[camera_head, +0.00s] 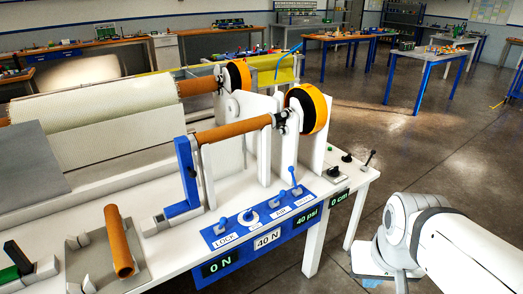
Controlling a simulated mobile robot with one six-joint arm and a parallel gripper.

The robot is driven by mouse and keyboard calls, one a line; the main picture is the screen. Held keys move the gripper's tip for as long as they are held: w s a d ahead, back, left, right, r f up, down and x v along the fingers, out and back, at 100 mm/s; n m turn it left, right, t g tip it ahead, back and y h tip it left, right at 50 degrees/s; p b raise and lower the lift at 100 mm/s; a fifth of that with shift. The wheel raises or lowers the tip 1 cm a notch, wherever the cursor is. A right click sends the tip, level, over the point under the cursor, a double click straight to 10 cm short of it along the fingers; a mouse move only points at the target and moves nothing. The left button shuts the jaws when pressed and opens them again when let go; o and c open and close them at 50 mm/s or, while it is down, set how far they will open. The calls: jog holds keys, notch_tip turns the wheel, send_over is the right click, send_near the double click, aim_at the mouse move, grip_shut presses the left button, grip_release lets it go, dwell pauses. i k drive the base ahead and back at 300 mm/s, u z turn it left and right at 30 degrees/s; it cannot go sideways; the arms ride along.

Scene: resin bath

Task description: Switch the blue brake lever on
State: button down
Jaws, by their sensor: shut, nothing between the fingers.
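A blue control panel (262,217) runs along the front edge of the white machine bench. It carries small blue levers: one by the LOCK label (222,223), one behind the middle labels (273,201), and a taller one at its right end (294,181). A round blue knob (250,215) sits between them. No brake label is legible, and I cannot tell each lever's setting. A larger blue upright arm (187,172) stands behind the panel beside an orange-brown roller. My arm is at the lower right, apart from the panel; its gripper fingers do not show.
A black-knobbed lever (369,158) stands at the bench's right end. Orange-rimmed wheels (308,109) rise behind the panel. A loose brown roller (119,240) lies at left. Floor right of the bench is clear.

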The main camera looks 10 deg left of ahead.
aim_at(291, 169)
jog(key=u, duration=0.75)
jog(key=i, duration=1.05)
jog(key=u, duration=0.55)
